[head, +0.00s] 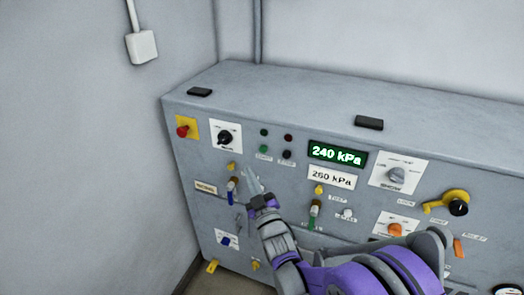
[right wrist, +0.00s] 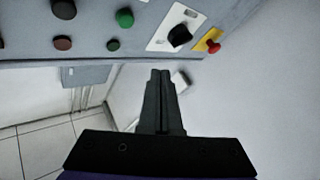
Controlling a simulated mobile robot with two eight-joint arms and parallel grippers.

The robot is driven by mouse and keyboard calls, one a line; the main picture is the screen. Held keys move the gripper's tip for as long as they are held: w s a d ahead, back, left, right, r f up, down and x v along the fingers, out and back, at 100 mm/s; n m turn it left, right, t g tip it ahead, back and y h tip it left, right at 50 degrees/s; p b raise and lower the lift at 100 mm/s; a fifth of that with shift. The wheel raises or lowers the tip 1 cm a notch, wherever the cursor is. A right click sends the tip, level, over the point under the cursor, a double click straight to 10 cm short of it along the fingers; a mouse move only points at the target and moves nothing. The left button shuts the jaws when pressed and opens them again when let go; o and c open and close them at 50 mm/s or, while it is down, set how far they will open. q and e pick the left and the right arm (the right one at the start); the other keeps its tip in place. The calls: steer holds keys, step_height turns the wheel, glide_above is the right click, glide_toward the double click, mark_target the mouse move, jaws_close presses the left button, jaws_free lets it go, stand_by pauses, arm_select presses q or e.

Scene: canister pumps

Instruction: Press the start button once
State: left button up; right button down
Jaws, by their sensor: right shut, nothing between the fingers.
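The start button (head: 264,148) is a small round green button on the upper left of the grey panel, above a label that seems to read START. A green lamp (head: 264,132) sits directly above it. The right wrist view shows the start button (right wrist: 125,18) and the lamp (right wrist: 113,45) upside down near the top. My right gripper (head: 249,177) is shut and empty, in front of the panel, below and left of the button in the head view. Its closed fingers (right wrist: 160,75) appear apart from the button. My left gripper is not in view.
A dark stop button (head: 287,154) sits right of the start button under a dark red lamp (head: 288,138). Nearby are a black knob (head: 225,138), a red emergency button (head: 183,131) and a display (head: 337,154) reading 240 kPa above a 260 kPa label (head: 331,178).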

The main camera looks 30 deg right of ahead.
mark_target(263, 149)
steer(key=shift+w+d, duration=2.55)
steer(key=shift+d, duration=0.25)
steer(key=shift+d, duration=0.1)
steer(key=shift+w+d, duration=0.25)
steer(key=shift+w+d, duration=0.35)
stand_by(0.8)
steer(key=shift+s+a+b, duration=0.1)
steer(key=shift+b, duration=0.2)
steer(key=shift+s+a, duration=0.55)
steer(key=shift+a, duration=0.05)
